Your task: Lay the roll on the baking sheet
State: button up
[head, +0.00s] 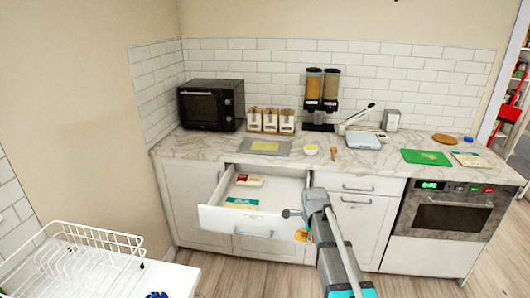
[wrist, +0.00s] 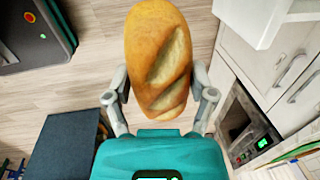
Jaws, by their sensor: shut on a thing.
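The roll (wrist: 158,50), golden brown with pale slashes, is between the two fingers of my gripper (wrist: 160,97) in the wrist view. My gripper is shut on it, and its far end points away from my palm. In the head view only a small orange-brown bit of the roll (head: 300,236) shows beside my arm, in front of the open drawer. A flat grey sheet (head: 246,147), likely the baking sheet, lies on the marble counter with a yellow patch on it. My gripper is in front of and below it, well apart. My arm hides most of the gripper in the head view.
An open drawer (head: 236,218) with packets juts out below the grey sheet. A black oven (head: 211,104) and jars (head: 270,120) stand behind on the counter. A white bowl (head: 311,150) and a small brown item (head: 334,154) are right of the sheet. A dish rack (head: 75,262) is lower left.

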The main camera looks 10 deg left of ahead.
aim_at(266, 146)
jog(key=k, duration=0.6)
jog(key=u, duration=0.45)
jog(key=i, duration=1)
jog(key=u, duration=0.4)
